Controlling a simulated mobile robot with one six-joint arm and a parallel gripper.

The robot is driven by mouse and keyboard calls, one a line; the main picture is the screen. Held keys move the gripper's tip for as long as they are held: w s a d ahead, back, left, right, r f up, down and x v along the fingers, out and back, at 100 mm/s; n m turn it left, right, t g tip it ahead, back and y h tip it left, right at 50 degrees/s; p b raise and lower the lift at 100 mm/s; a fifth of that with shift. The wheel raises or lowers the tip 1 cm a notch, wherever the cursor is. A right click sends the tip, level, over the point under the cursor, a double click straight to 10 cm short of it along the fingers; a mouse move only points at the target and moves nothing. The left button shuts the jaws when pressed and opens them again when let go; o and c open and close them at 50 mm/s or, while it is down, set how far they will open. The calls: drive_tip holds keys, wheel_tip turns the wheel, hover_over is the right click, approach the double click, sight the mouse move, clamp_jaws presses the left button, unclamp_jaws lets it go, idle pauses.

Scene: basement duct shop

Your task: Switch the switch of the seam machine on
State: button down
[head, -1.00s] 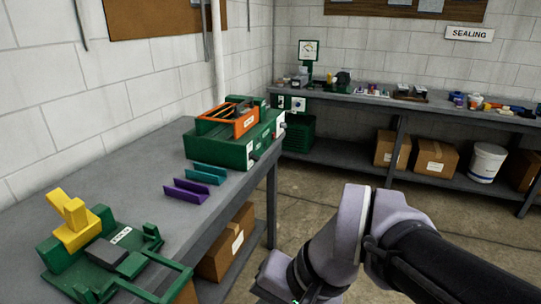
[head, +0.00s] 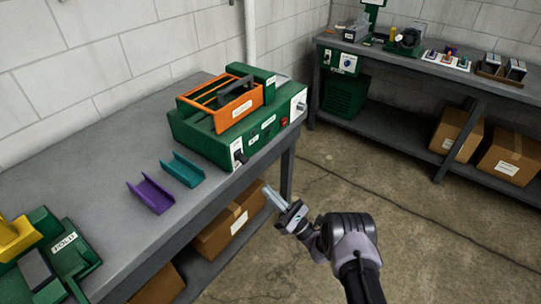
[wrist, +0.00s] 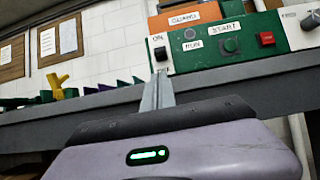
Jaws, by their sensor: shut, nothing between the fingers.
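The green seam machine (head: 205,144) with an orange frame on top stands on the grey bench against the wall. Its front left corner has a white plate with a black switch (head: 239,156). In the wrist view the switch (wrist: 160,54) is just beyond my fingertips, below the label "ON", and partly hidden; its position is hard to tell. My gripper (head: 267,189) is shut and empty, in front of the bench edge and lower right of the switch. A gap shows between them in the head view. In the wrist view the gripper (wrist: 160,76) points up at the switch.
A red button (head: 284,121) and a grey knob (head: 301,106) sit on the machine's front, farther right. Teal (head: 183,170) and purple (head: 150,194) channels lie left of it. The bench edge (head: 225,197) is close to my gripper. Boxes stand below.

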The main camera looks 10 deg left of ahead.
sight(242, 159)
drive_tip(key=b+x, duration=0.2)
drive_tip(key=x, duration=0.7)
drive_tip(key=shift+a+t+b, duration=0.3)
drive_tip(key=shift+t+b, duration=0.05)
drive_tip(key=shift+t, duration=0.05)
drive_tip(key=shift+w+r+h, duration=0.15)
drive_tip(key=shift+r+h, duration=0.05)
drive_tip(key=shift+h, duration=0.1)
